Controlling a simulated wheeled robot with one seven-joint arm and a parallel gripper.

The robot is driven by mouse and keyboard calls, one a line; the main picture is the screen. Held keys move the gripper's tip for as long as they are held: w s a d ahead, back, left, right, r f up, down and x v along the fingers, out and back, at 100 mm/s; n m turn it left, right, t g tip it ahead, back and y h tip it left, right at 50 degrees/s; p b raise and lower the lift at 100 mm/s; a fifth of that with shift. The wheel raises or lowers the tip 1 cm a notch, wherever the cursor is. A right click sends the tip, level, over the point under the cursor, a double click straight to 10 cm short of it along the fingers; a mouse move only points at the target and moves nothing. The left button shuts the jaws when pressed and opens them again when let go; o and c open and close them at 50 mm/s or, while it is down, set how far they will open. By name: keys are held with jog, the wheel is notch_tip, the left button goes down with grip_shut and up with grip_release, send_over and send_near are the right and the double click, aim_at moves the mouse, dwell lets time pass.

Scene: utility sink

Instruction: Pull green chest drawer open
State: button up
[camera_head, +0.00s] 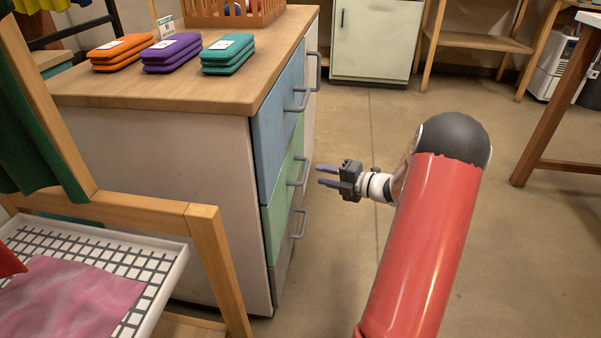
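The chest (170,155) stands at the left centre with a wooden top and pale side. Its green drawer (278,205) is the middle front, below a blue drawer (275,130) and above a grey one. The green front looks flush with the others, and its grey bar handle (300,172) sticks out to the right.
A wooden rack (219,265) with a white grid tray (158,272) stands close at the front left. Folded cloths and an orange basket (228,20) sit on the chest top. The floor (520,255) right of my arm is clear.

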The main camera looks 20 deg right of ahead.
aim_at(305, 169)
jog(key=b+x, duration=0.1)
jog(key=x, duration=0.6)
jog(key=shift+a, duration=0.1)
grip_shut()
